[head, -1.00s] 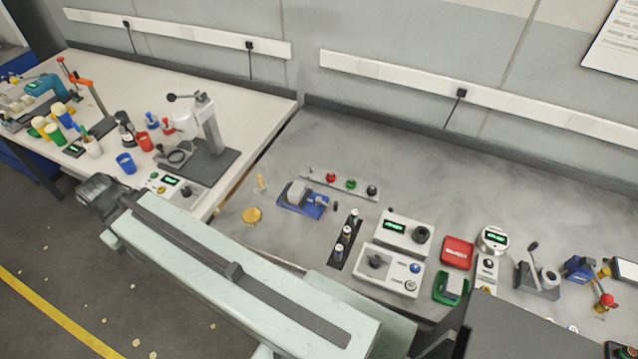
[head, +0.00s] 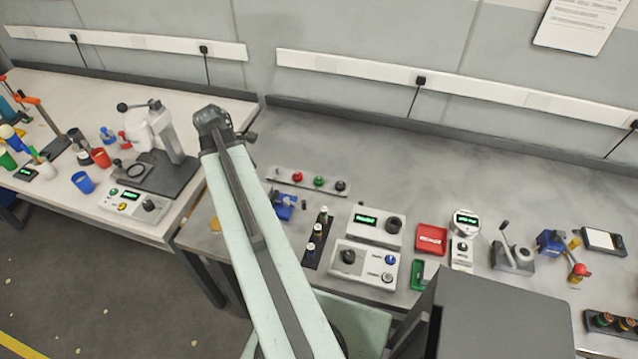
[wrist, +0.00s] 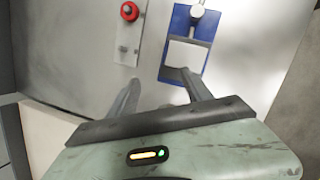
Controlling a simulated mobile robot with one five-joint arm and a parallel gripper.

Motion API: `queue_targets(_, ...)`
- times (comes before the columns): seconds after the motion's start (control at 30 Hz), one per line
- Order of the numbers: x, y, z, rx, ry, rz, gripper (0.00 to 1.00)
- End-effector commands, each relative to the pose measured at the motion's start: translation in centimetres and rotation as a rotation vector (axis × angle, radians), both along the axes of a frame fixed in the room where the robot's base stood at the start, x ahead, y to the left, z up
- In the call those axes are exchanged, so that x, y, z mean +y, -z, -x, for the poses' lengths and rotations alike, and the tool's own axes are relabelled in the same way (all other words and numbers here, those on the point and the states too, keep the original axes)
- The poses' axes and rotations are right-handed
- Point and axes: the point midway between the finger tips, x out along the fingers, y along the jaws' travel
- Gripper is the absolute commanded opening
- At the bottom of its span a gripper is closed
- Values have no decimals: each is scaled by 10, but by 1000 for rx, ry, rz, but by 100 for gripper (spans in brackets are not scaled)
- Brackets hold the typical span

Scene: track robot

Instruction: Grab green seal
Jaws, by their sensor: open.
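The green seal (head: 319,181) is a small green knob in the head view, standing in a grey rail (head: 274,176) between a red seal (head: 298,177) and a black one (head: 340,186). In the wrist view my gripper (wrist: 160,93) is open, with nothing between its two dark fingers. Beyond the fingertips there, the rail end (wrist: 123,56) with the red seal (wrist: 130,11) shows at upper left. The green seal is outside the wrist view. In the head view my arm hides the area left of the rail, and I cannot make out the fingers.
A blue fixture (head: 283,207) lies in front of the rail, partly behind my arm; it also shows in the wrist view (wrist: 169,72). A dark bottle stand (head: 309,259) and a grey control box (head: 376,224) sit to the right. The bench behind the rail is clear.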

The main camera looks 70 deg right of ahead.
Motion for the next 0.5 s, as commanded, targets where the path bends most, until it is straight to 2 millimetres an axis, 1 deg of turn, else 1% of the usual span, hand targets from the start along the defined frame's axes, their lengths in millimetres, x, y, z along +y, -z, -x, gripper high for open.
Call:
queue_targets(0.03,-28,3,31,30,-3,-1,58)
queue_targets(0.07,-41,3,48,47,-13,-5,58)
queue_targets(0.1,-56,3,69,70,-25,-8,58)
queue_targets(0.2,-84,3,114,115,-47,-21,58)
queue_targets(0.27,-93,2,130,133,-58,-28,58)
queue_targets(0.33,-98,2,141,143,-66,-33,58)
queue_targets(0.43,-100,3,144,146,-69,-35,58)
queue_targets(0.5,-100,8,144,146,-70,-34,58)
